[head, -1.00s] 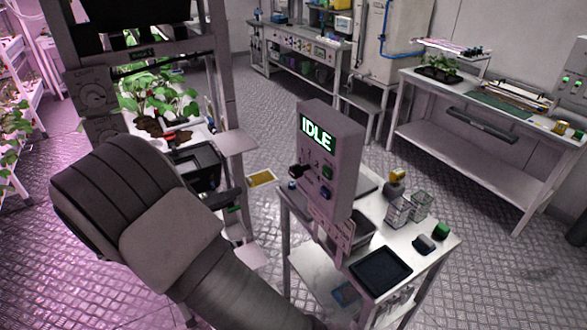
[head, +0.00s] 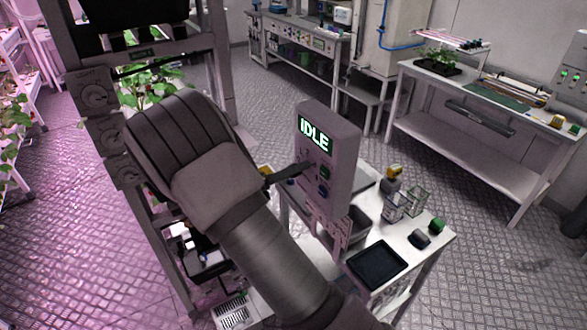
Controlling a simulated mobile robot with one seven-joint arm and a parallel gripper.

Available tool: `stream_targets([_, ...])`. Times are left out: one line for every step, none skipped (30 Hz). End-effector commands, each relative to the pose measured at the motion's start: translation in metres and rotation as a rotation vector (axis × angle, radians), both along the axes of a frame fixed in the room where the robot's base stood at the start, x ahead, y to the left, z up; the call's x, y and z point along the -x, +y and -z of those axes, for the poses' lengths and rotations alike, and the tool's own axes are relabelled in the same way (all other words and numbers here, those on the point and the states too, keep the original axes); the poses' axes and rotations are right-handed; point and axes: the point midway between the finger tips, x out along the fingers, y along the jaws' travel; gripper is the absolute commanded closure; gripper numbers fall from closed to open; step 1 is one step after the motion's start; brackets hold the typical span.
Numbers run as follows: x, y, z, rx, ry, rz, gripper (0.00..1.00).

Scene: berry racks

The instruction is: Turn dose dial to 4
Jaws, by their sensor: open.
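The grey control box (head: 335,160) stands on the small white table, with a lit green IDLE screen (head: 314,134) at its top. Its front carries small green and blue buttons (head: 324,181). No dial marked dose is readable. A grey panel at left has round dials, the top one labelled LIGHT (head: 95,94); others sit below it (head: 110,135). My gripper (head: 300,174) is mostly hidden behind my wrist. One dark finger shows, reaching to the box's front below the screen; I cannot tell whether it touches. It is open, and nothing is seen in it.
The small white table (head: 415,255) also holds a black tray (head: 376,264), clear containers (head: 406,203), a yellow-topped item (head: 393,175) and a green block (head: 436,225). Leafy plants (head: 150,90) stand in the rack behind my arm. Open floor lies to the right.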

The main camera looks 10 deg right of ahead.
Motion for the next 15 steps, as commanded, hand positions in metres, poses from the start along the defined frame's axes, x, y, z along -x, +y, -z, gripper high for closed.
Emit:
stream_targets([-0.0002,-0.0012,0.0001,0.000,0.000,0.000,0.32])
stream_targets([-0.0002,-0.0015,0.0002,0.000,0.000,0.000,0.32])
stream_targets([-0.0003,-0.0016,0.0003,0.000,0.000,0.000,0.32])
stream_targets([-0.0004,-0.0016,0.0003,0.000,0.000,0.000,0.32])
stream_targets([-0.0004,-0.0015,0.0003,0.000,0.000,0.000,0.32])
stream_targets([-0.0004,-0.0015,0.0003,0.000,0.000,0.000,0.32])
stream_targets([-0.0004,-0.0014,0.0003,0.000,0.000,0.000,0.32])
stream_targets([-0.0004,-0.0013,0.0003,0.000,0.000,0.000,0.34])
stream_targets([-0.0003,-0.0013,0.0002,0.000,0.000,0.000,0.41])
stream_targets([-0.0003,-0.0013,0.0002,0.000,0.000,0.000,0.47])
stream_targets([-0.0003,-0.0013,0.0002,0.000,-0.001,0.000,0.52])
stream_targets([-0.0004,-0.0011,0.0001,0.000,-0.001,0.000,0.59])
stream_targets([-0.0004,-0.0011,0.0001,0.000,-0.001,0.000,0.65])
stream_targets([-0.0004,-0.0011,0.0001,0.000,-0.001,0.000,0.70])
stream_targets([-0.0003,-0.0010,0.0001,0.000,-0.001,0.000,0.77])
